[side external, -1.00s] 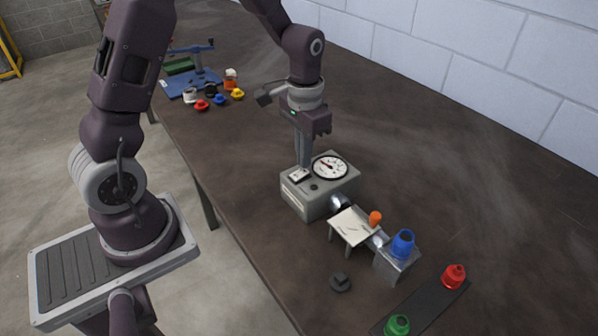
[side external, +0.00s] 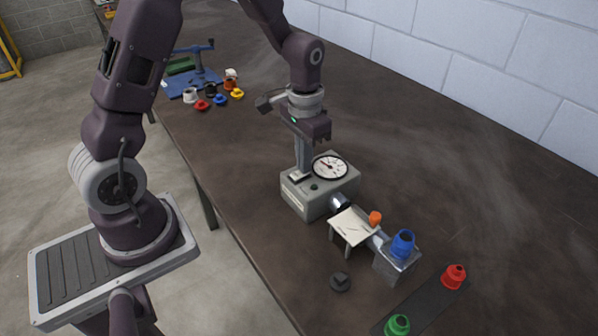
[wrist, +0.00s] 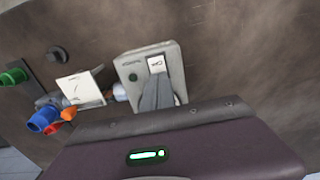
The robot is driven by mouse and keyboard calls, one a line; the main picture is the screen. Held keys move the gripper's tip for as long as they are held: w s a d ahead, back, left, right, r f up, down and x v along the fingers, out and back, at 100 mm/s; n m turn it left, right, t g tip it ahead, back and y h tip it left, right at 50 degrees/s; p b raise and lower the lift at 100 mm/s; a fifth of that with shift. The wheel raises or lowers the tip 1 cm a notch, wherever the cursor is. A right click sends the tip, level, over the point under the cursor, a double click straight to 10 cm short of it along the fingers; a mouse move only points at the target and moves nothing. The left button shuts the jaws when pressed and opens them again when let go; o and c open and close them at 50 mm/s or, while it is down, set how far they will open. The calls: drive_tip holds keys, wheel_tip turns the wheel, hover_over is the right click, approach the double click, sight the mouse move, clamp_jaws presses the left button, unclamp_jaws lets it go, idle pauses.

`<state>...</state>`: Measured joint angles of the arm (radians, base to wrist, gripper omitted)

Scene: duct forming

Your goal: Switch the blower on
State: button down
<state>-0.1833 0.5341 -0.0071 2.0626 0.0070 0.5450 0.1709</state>
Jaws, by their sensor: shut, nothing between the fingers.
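The blower is a grey box (side external: 322,194) on the dark table, with a round white dial gauge (side external: 330,167) on its top. A pale rocker switch (side external: 298,178) is set in its top beside the gauge; it also shows in the wrist view (wrist: 156,64). My gripper (side external: 303,170) is shut and empty, pointing down with its fingertips right at the switch. In the wrist view the closed fingers (wrist: 158,84) cover the switch's near end. I cannot tell whether they press it or which way it is rocked.
A metal duct runs from the blower past a small white stand (side external: 351,226) and an orange piece (side external: 375,218) to a metal block with a blue fitting (side external: 402,244). Red (side external: 454,277) and green (side external: 397,325) fittings sit on a dark strip. Bare table lies right of the blower.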

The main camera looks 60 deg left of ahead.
drive_tip(key=shift+r, duration=3.45)
drive_tip(key=s+d+r+t, duration=0.25)
drive_tip(key=s+r, duration=0.35)
drive_tip(key=r, duration=0.3)
drive_tip(key=s+d+r+t, duration=0.1)
drive_tip(key=s+d, duration=0.1)
drive_tip(key=s, duration=0.5)
drive_tip(key=s+d+r+t, duration=0.1)
drive_tip(key=s+r+t, duration=0.1)
drive_tip(key=s, duration=0.5)
drive_tip(key=shift+d+r, duration=0.25)
drive_tip(key=shift+d, duration=0.1)
